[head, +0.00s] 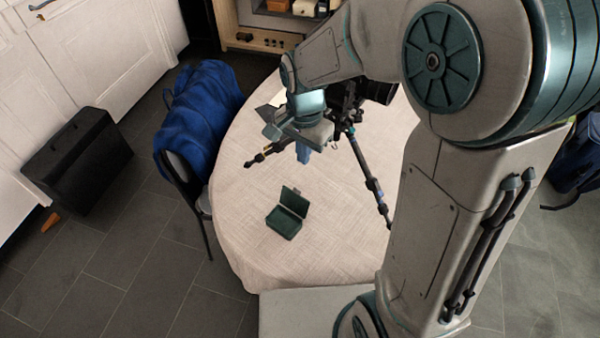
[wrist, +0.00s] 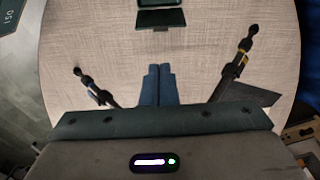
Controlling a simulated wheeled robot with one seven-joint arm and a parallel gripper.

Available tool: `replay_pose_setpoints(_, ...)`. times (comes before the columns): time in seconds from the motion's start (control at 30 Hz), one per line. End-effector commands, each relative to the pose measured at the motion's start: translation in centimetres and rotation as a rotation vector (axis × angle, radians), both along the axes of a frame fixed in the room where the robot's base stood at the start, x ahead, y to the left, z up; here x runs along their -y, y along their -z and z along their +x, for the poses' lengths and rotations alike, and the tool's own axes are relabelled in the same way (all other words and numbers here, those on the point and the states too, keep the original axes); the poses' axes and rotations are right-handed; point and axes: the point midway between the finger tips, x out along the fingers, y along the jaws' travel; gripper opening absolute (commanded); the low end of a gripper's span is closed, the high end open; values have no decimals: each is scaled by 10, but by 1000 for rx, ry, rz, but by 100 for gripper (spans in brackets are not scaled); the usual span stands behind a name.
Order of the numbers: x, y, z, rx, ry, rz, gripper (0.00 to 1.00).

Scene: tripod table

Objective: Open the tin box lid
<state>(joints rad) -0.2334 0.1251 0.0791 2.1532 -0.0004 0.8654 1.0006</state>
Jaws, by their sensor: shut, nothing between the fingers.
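A small dark green tin box (head: 284,221) sits on the cloth-covered table, toward its near side. Its lid (head: 295,200) stands raised at the back, tilted up from the box. In the wrist view the tin box (wrist: 160,17) shows at the top edge, partly cut off by the frame. My gripper (head: 303,153) is above the table, behind the box and apart from it. In the wrist view the two blue fingers of my gripper (wrist: 159,72) are together with nothing between them.
A black tripod (head: 368,175) with a camera stands or lies on the table, its legs spread close around my gripper. The table (head: 250,235) is clear around the tin box. A chair with a blue jacket (head: 200,110) stands at the left. A black case (head: 78,160) is on the floor.

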Motion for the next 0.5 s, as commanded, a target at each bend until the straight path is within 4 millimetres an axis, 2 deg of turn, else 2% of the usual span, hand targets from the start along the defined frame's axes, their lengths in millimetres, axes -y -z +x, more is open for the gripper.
replay_pose_setpoints(0.23, -4, 26, 1, -9, 17, -2, 0)
replay_pose_setpoints(0.5, -4, 76, 0, -11, 16, -2, 0)
